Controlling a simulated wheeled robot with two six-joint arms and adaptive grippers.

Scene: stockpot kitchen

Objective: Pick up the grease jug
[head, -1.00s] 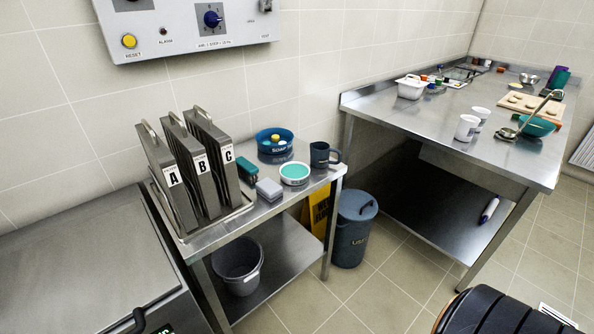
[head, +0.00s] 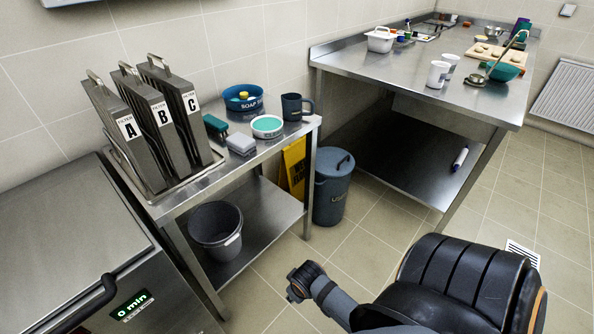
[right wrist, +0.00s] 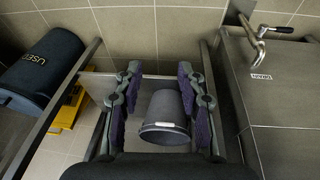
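A dark blue-grey jug with a side handle (head: 296,107), which looks like the grease jug, stands upright on the right end of the small steel table's top (head: 222,158). Nothing holds it. My right gripper (right wrist: 158,78) is open and empty in the right wrist view, its two fingers well apart. A grey bucket shows beyond and between them, not gripped. In the head view my right arm reaches over the floor, in front of and below the small table, apart from the jug. Its fingers cannot be made out there. My left gripper is not in view.
A teal-topped tub (head: 267,126), a blue soap bowl (head: 243,97) and filters A, B, C (head: 160,117) share the tabletop. The grey bucket (head: 216,230) sits on the lower shelf. A lidded bin (head: 332,187) and yellow sign (head: 294,166) stand beside it. Floor in front is clear.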

